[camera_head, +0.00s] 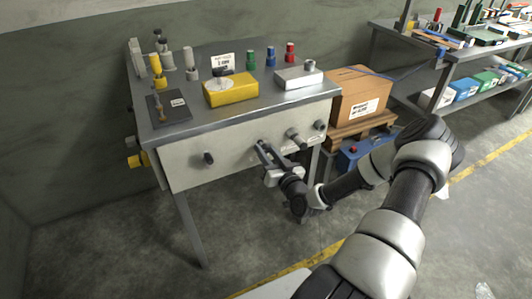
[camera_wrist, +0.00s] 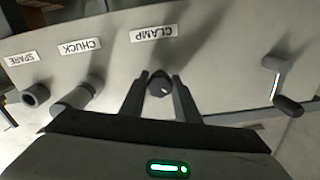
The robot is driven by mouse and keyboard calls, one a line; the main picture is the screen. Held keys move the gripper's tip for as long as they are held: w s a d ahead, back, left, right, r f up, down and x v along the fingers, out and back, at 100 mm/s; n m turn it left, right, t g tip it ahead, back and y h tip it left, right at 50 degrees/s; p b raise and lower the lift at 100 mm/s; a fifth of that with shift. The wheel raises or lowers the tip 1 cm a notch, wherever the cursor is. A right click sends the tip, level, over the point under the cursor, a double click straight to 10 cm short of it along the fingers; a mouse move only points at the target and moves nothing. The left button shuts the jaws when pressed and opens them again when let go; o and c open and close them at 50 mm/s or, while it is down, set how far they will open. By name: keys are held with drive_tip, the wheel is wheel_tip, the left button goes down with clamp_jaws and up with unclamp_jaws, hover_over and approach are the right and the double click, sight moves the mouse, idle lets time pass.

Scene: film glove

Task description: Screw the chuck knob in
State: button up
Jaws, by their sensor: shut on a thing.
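The chuck knob (camera_wrist: 82,96) is a grey cylinder sticking out of the pale front panel, by the upside-down CHUCK label (camera_wrist: 79,47) in the wrist view. In the head view the chuck knob (camera_head: 295,137) is to the right of my gripper (camera_head: 262,148). My gripper (camera_wrist: 160,93) is not on it: its two dark fingers are shut on the round dark clamp knob (camera_wrist: 160,84), by the CLAMP label (camera_wrist: 153,33). How deep the chuck knob sits in the panel I cannot tell.
A spare knob (camera_wrist: 36,96) sits beyond the chuck knob, and a dark crank handle (camera_wrist: 287,104) is on the other side. The panel belongs to a metal bench (camera_head: 182,131) carrying a yellow box (camera_head: 230,93) and bottles. A cardboard box (camera_head: 358,93) stands right of it.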

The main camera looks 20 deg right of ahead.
drive_tip(key=m+b, duration=0.1)
drive_tip(key=m, duration=0.3)
drive_tip(key=m+b, duration=0.1)
drive_tip(key=m, duration=0.4)
drive_tip(key=shift+m+b, duration=0.3)
idle(0.4)
drive_tip(key=o, duration=1.1)
drive_tip(key=shift+c, duration=0.2)
drive_tip(key=s+p, duration=0.2)
drive_tip(key=s, duration=1.5)
drive_tip(key=shift+s+d, duration=0.25)
